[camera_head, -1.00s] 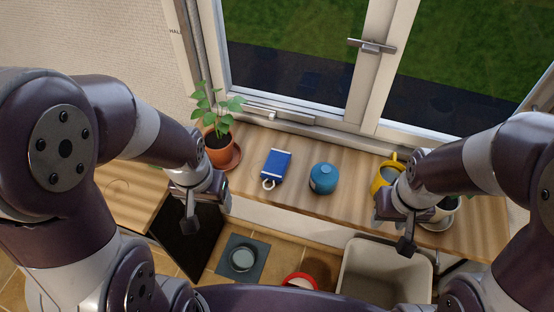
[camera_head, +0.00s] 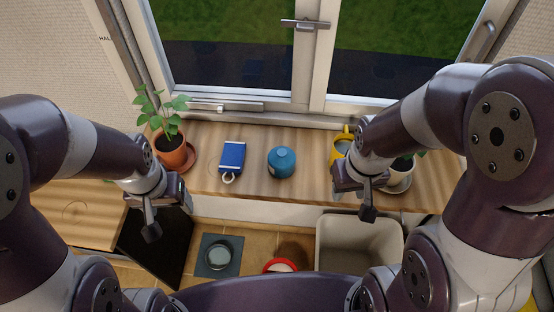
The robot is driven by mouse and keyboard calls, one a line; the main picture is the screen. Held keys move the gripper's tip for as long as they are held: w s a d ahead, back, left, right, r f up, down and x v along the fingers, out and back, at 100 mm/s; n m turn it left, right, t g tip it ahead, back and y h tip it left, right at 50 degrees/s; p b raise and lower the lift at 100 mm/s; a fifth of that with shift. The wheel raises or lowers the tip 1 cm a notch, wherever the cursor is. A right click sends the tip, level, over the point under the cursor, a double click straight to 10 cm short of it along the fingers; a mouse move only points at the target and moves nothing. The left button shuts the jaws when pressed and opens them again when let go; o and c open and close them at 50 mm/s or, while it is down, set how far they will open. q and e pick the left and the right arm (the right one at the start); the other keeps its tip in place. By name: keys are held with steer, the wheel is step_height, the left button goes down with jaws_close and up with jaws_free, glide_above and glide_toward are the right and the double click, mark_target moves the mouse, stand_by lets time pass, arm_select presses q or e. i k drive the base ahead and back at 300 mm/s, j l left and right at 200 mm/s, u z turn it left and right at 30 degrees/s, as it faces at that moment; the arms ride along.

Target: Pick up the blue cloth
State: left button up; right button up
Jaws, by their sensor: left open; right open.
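The blue cloth (camera_head: 232,155) appears as a small flat blue rectangle with white edges and a pale loop at its near end. It lies on the wooden sill counter below the window, between the potted plant and a round blue pot. My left gripper (camera_head: 160,199) is open and empty, in front and to the left of the cloth, apart from it. My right gripper (camera_head: 352,184) is open, near the counter's front edge to the right, in front of a yellow mug. Its fingers are partly hidden by its own wrist.
A potted plant (camera_head: 171,150) stands left of the cloth and the round blue pot (camera_head: 281,161) right of it. The yellow mug (camera_head: 342,150) and a white pot (camera_head: 399,170) stand further right. A pale bin (camera_head: 330,243) is below the counter. The window (camera_head: 310,95) rises behind.

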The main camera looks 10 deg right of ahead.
mark_target(232, 158)
steer(key=k, duration=0.15)
steer(key=k+z, duration=0.1)
steer(key=z, duration=0.3)
steer(key=k+z, duration=0.15)
steer(key=z, duration=0.25)
steer(key=k+l+z, duration=0.1)
steer(key=z, duration=0.3)
steer(key=k+l+z, duration=0.1)
steer(key=z, duration=0.3)
steer(key=j+z, duration=0.1)
steer(key=j, duration=0.4)
steer(key=k+j+z, duration=0.1)
steer(key=j, duration=0.4)
steer(key=k+j+z, duration=0.1)
steer(key=j, duration=0.4)
steer(key=k+j+z, duration=0.15)
steer(key=j, duration=0.35)
